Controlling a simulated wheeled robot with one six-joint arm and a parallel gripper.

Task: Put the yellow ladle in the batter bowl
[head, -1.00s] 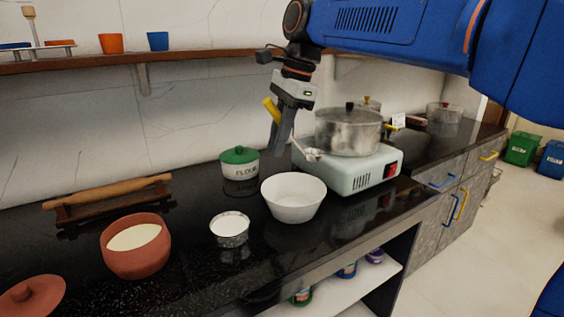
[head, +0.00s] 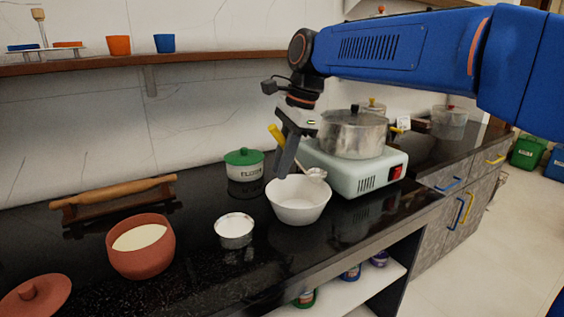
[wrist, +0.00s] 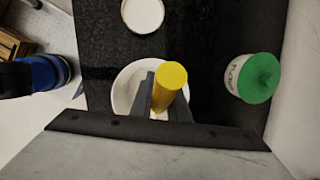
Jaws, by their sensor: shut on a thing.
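The yellow ladle has a yellow handle (head: 276,133) and a metal scoop (head: 317,174). My gripper (head: 281,172) is shut on the ladle below the top of its handle. The ladle is tilted, with its scoop to the right, near the white bowl's back right rim. I cannot tell whether the scoop touches the rim. The white bowl (head: 298,205), which looks like the batter bowl, stands on the black counter below my gripper. In the wrist view the yellow handle (wrist: 172,76) stands up in front of the white bowl (wrist: 122,93), and the scoop is hidden.
A green-lidded flour jar (head: 243,166) stands behind left of the bowl. A small metal cup (head: 234,234) and a clay pot (head: 142,258) are to the left. A stove (head: 365,174) with a steel pot (head: 352,137) is close on the right.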

